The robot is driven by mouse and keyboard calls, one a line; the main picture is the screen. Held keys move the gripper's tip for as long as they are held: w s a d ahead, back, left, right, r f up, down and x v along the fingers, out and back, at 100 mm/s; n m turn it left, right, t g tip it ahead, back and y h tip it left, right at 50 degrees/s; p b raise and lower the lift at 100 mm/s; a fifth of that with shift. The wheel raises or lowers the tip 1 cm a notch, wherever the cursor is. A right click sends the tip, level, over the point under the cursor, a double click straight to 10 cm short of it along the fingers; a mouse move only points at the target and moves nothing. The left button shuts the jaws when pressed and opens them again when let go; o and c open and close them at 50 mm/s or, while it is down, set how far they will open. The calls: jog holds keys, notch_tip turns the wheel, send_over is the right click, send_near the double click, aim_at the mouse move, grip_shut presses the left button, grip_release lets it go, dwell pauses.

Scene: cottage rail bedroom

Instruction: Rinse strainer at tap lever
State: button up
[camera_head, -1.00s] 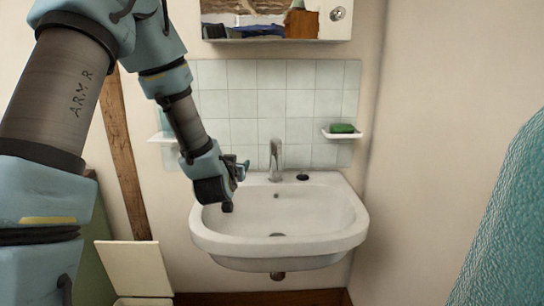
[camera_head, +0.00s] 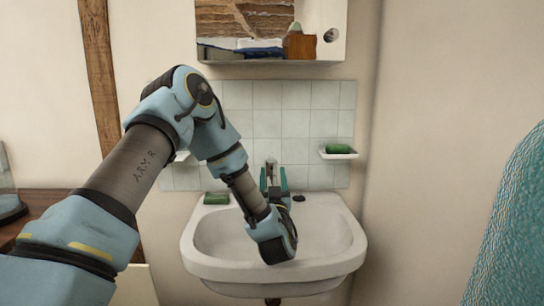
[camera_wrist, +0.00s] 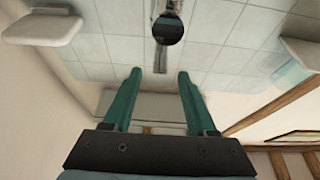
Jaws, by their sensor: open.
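The chrome tap (camera_head: 271,166) stands at the back of the white sink (camera_head: 346,243), and in the wrist view its metal body (camera_wrist: 160,58) shows beyond my fingers. A dark round disc (camera_wrist: 168,28) shows at the tap there; I cannot tell what part it is. My gripper (camera_head: 273,175) is over the basin in front of the tap. Its two green fingers are open, one to each side of the tap in the picture, with nothing held between them, as the wrist view (camera_wrist: 159,76) also shows. I see no strainer that I can identify. My wrist hides part of the basin.
A green soap bar (camera_head: 216,198) lies on the sink's left rim, and a small black object (camera_head: 299,198) right of the tap. A dish (camera_head: 336,154) with green soap is on the wall at right. A cabinet (camera_head: 331,20) hangs above. A teal surface (camera_head: 515,235) stands at right.

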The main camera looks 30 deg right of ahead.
aim_at(272, 162)
jog(key=p+x, duration=0.1)
jog(key=x, duration=0.5)
grip_shut()
dwell(0.4)
dwell(1.0)
